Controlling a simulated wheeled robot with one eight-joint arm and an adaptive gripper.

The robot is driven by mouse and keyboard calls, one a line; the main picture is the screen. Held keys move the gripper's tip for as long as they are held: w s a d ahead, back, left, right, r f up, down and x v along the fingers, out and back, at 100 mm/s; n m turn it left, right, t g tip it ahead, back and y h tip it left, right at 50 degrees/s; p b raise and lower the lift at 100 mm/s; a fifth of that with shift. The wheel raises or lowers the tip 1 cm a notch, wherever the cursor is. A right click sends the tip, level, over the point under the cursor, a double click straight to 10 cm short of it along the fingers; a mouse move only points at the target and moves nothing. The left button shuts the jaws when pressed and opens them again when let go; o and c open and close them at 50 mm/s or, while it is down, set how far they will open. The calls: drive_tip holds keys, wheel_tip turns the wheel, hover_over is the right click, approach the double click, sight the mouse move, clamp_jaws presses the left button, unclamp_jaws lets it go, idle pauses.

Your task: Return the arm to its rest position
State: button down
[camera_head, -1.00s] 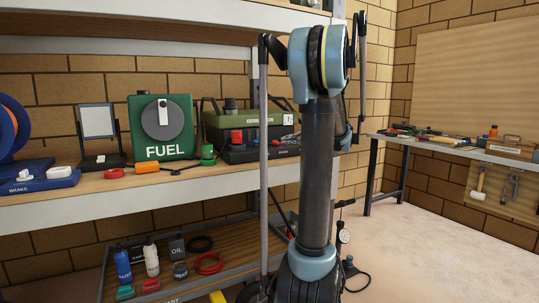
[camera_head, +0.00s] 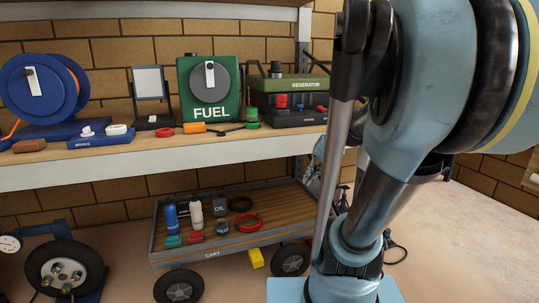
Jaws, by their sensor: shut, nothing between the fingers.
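My arm fills the right side of the view, with large blue-grey joints and dark links (camera_head: 385,200) close to the camera. It rises from a light blue base at the bottom and bends toward the upper right, where the picture edge cuts it off. My gripper is not visible; it is out of the frame or hidden behind the arm links.
Behind the arm is a shelf (camera_head: 60,176) with a blue reel (camera_head: 28,92), a green fuel box (camera_head: 200,75) and a generator (camera_head: 290,92). Below it stands a wheeled cart (camera_head: 215,253) with bottles. A tyre (camera_head: 65,268) is at lower left. Floor (camera_head: 480,245) is clear at right.

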drive_tip(key=s+d+f+n+g+h, duration=0.1)
drive_tip(key=s+d+f+n+h, duration=0.2)
drive_tip(key=s+f, duration=0.7)
drive_tip(key=shift+s+d+h, duration=0.9)
drive_tip(key=shift+s+d, duration=0.15)
drive_tip(key=shift+d, duration=0.05)
drive_tip(key=shift+w+f, duration=0.15)
drive_tip(key=shift+w, duration=0.25)
